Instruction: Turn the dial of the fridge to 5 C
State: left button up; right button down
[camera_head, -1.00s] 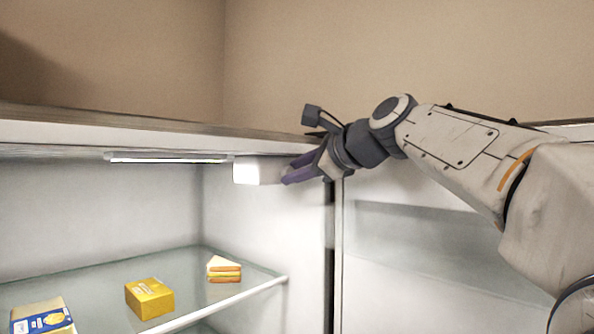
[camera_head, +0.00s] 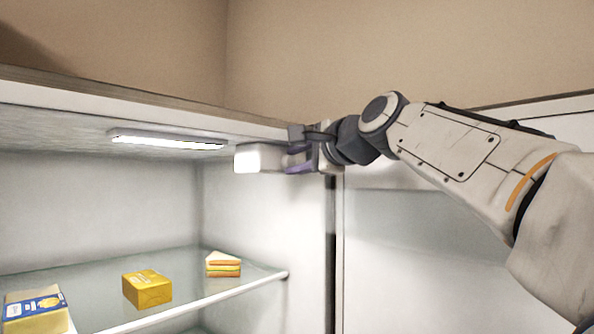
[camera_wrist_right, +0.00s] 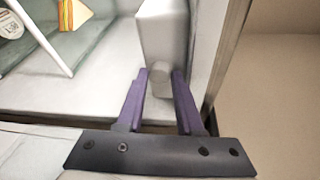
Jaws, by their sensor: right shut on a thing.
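The open fridge (camera_head: 262,210) has a small white box (camera_head: 246,159) mounted high on its right inner wall, just under the ceiling. In the right wrist view the box (camera_wrist_right: 163,30) carries a small round white dial (camera_wrist_right: 160,74) on its near face. My right gripper (camera_head: 297,158) reaches in from the right to the box. In the right wrist view its purple fingers (camera_wrist_right: 160,85) stand on both sides of the dial and are shut on it. No scale or temperature marks are readable. The dial is hidden in the head view. My left gripper is not in view.
A glass shelf (camera_head: 190,315) below holds a sandwich (camera_head: 222,264), a yellow box (camera_head: 147,289) and a blue-and-yellow carton (camera_head: 36,312). A lit lamp strip (camera_head: 168,140) is on the ceiling. The fridge door (camera_head: 400,260) stands open at right, under my right arm.

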jog(key=shift+a+f+n+t+b, duration=0.1)
jog(key=shift+f+n+t+b, duration=0.15)
jog(key=shift+n+b, duration=0.25)
jog(key=shift+r, duration=0.1)
jog(key=c, duration=0.8)
grip_release()
jog(key=shift+c, duration=0.2)
jog(key=shift+s, duration=0.15)
jog(key=b+v, duration=0.3)
jog(key=v, duration=0.7)
jog(key=shift+b, duration=0.35)
